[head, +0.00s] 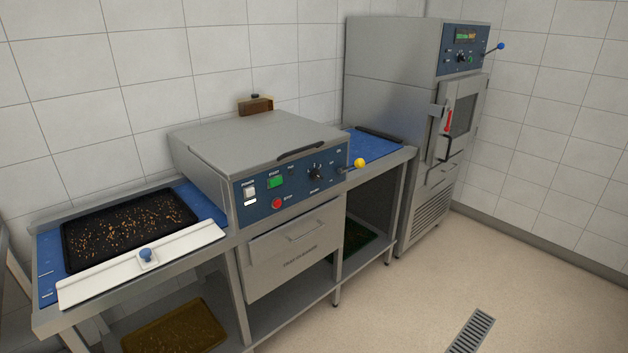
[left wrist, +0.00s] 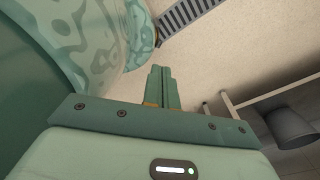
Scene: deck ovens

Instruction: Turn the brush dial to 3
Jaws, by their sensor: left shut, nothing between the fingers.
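A black dial (head: 316,171) sits on the blue front panel (head: 262,190) of the grey bench machine (head: 250,140) in the head view. Small marks surround it, but they and the pointer are too small to read. To its left are a green start button (head: 275,182), a red stop button (head: 277,204) and a white switch (head: 250,191). A lever with a yellow ball (head: 359,163) sticks out to its right. My left gripper (left wrist: 162,70) shows only in the left wrist view, shut and empty over the floor, away from the panel. My right gripper is in neither view.
A dark tray with crumbs (head: 68,255) and a white bar with a blue knob (head: 147,255) lie left of the machine. A tall oven (head: 392,70) with a blue-balled lever (head: 501,46) stands at right. Floor before the bench is clear around a drain grate (head: 473,330).

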